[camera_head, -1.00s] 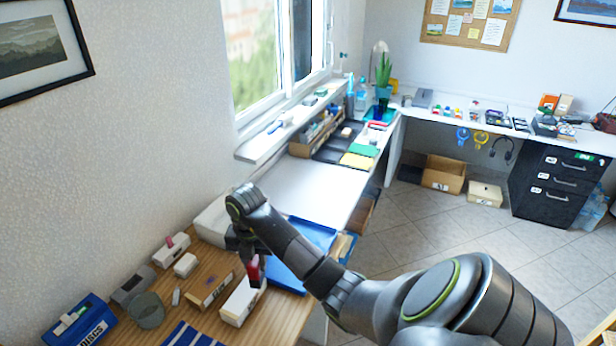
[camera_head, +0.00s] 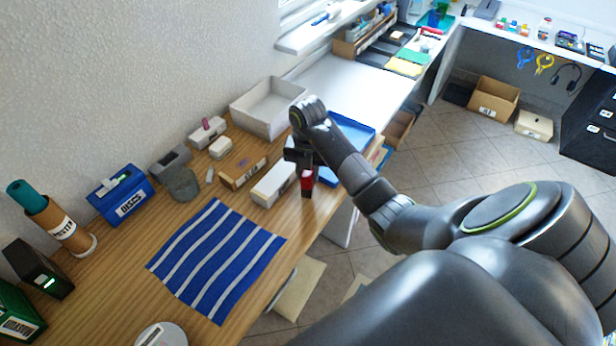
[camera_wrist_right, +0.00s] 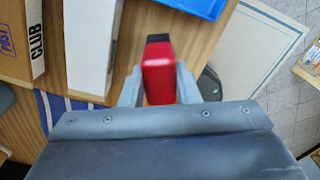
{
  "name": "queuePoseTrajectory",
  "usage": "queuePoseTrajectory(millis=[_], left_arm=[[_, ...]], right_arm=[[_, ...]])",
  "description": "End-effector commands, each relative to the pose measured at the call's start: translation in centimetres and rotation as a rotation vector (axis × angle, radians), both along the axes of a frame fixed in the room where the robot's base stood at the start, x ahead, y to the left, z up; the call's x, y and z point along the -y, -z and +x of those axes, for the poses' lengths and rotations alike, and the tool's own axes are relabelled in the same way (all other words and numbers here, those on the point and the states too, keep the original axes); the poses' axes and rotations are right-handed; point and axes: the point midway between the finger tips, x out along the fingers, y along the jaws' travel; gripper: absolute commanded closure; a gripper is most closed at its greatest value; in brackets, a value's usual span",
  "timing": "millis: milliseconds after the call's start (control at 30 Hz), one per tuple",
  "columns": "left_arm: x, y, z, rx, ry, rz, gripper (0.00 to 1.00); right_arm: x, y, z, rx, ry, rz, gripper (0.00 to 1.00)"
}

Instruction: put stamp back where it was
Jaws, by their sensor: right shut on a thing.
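My right gripper (camera_head: 304,170) is shut on the stamp (camera_head: 307,181), which has a red body and a dark end. In the right wrist view the red stamp (camera_wrist_right: 158,75) sits between the two grey fingers (camera_wrist_right: 158,88). The gripper is over the wooden table's right edge, just right of a long white box (camera_head: 272,184). I cannot tell whether the stamp touches the table. My left gripper is not in view.
A blue striped cloth (camera_head: 215,258) lies on the table (camera_head: 160,285). A blue tray (camera_head: 352,135) and a white bin (camera_head: 262,112) stand beyond the gripper. A blue discs box (camera_head: 124,196), a grey tape dispenser (camera_head: 170,160) and a brown box (camera_head: 243,173) stand along the left.

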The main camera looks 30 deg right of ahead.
Motion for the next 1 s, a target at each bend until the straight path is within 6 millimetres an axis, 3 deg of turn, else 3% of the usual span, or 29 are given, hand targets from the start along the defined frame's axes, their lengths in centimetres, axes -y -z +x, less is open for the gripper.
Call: queuePoseTrajectory(millis=[167,533,567,700,1000], left_arm=[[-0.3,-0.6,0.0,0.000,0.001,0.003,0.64],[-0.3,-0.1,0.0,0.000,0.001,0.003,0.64],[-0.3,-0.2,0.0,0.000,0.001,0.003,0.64],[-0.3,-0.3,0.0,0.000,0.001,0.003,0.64],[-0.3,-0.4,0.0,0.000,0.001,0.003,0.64]], right_arm=[[0.0,1.8,0.0,0.000,0.000,0.000,0.86],[0.0,2.4,0.0,0.001,0.000,-0.001,0.86],[0.0,2.3,0.0,0.001,0.000,-0.001,0.67],[0.0,2.2,0.0,0.001,0.000,-0.001,0.49],[0.0,2.1,0.0,0.001,0.000,-0.001,0.49]])
